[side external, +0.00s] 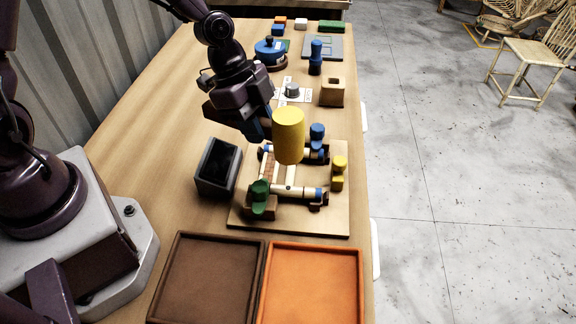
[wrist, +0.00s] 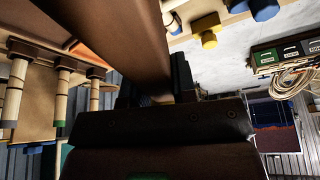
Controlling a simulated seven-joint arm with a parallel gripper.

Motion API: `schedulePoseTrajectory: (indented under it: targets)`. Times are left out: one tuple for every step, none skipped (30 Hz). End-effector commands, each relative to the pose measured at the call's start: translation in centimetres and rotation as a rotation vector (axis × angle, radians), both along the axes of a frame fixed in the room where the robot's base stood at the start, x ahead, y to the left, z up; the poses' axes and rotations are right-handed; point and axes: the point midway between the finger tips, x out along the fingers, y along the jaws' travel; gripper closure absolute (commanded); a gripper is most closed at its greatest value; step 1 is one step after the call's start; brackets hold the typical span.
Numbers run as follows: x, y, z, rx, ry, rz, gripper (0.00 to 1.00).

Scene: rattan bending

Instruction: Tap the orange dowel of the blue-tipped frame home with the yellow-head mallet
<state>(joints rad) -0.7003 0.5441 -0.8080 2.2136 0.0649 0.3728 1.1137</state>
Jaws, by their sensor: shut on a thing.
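The mallet's yellow head (side external: 289,135) hangs upright over the back part of the jig board, above the frame in this view. My gripper (side external: 258,126) is shut on the mallet just left of the head; the handle is mostly hidden by the jaws. The pale rattan frame (side external: 288,188) lies on the jig board (side external: 290,223). Blue bands (side external: 319,193) show at its right ends. I cannot pick out the orange dowel for sure; the mallet and gripper cover part of the frame. In the wrist view a large brown bar and dark gripper parts block the middle.
Green (side external: 260,199), yellow (side external: 339,173) and blue (side external: 317,139) clamps stand around the frame. A dark open box (side external: 218,167) is left of the board. Brown (side external: 166,277) and orange (side external: 358,280) trays lie in front. A wooden block (side external: 332,92) stands behind.

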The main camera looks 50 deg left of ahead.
Motion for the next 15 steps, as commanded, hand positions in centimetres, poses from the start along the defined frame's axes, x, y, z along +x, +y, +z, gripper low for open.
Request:
schedulePoseTrajectory:
  targets:
    - [0.5,0.4,0.0,0.001,-0.002,0.023,1.0]
    - [0.9,0.7,0.0,0.002,-0.002,0.046,1.0]
    - [1.5,1.3,0.0,0.004,-0.001,0.084,1.0]
    - [2.1,1.9,0.0,0.005,0.001,0.121,1.0]
    - [2.7,2.4,0.0,0.007,0.002,0.156,1.0]
    - [3.4,3.3,0.0,0.008,0.004,0.204,1.0]
    - [3.9,3.8,0.0,0.01,0.005,0.239,1.0]
    - [4.3,4.4,0.0,0.011,0.005,0.269,1.0]
    - [4.9,5.0,0.0,0.012,0.006,0.306,1.0]
    - [5.2,5.4,0.0,0.013,0.007,0.331,1.0]
    - [5.4,5.8,0.0,0.014,0.008,0.35,1.0]
    - [5.7,6.1,0.0,0.014,0.008,0.368,1.0]
    - [5.8,6.3,-0.1,0.014,0.008,0.379,1.0]
    - [5.9,6.4,-0.2,0.015,0.009,0.385,1.0]
    - [5.9,6.5,-0.4,0.014,0.009,0.389,1.0]
